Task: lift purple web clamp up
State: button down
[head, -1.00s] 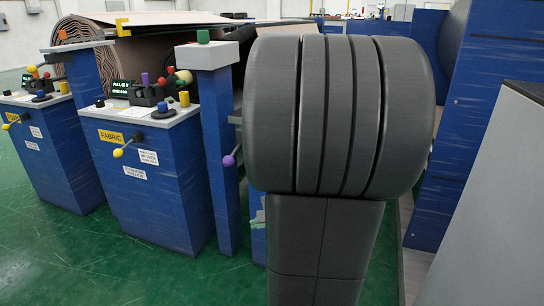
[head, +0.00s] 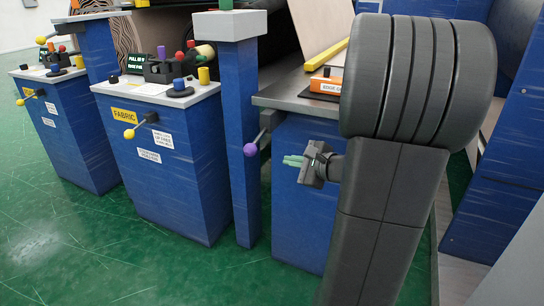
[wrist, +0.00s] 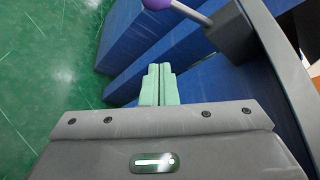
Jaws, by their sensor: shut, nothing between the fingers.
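The purple web clamp shows as a purple ball (head: 250,150) on the end of a short grey lever, fixed on the side of the blue post and table unit in the head view. In the wrist view the purple ball (wrist: 157,4) is cut off by the top edge, with its grey lever running right to a dark pivot block. My gripper (head: 290,160) has pale green fingers and is to the right of the ball and slightly lower, apart from it. In the wrist view the fingers (wrist: 159,75) are together with nothing between them.
A blue post (head: 240,120) with a grey top stands left of the ball. A blue cabinet (head: 165,150) with a yellow-ball lever (head: 129,134) is further left. A grey tabletop (head: 300,95) with an orange block (head: 325,85) lies above my gripper. Green floor is open at lower left.

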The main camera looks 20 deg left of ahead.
aim_at(257, 140)
jog(key=b+x, duration=0.3)
jog(key=x, duration=0.7)
jog(key=shift+s+a+r, duration=0.15)
jog(key=shift+s+r, duration=0.55)
jog(key=shift+s, duration=0.05)
jog(key=shift+s+a+r, duration=0.15)
jog(key=shift+s+r, duration=0.6)
jog(key=shift+s, duration=0.05)
jog(key=shift+r, duration=0.15)
jog(key=shift+r+p, duration=0.15)
jog(key=shift+p, duration=0.6)
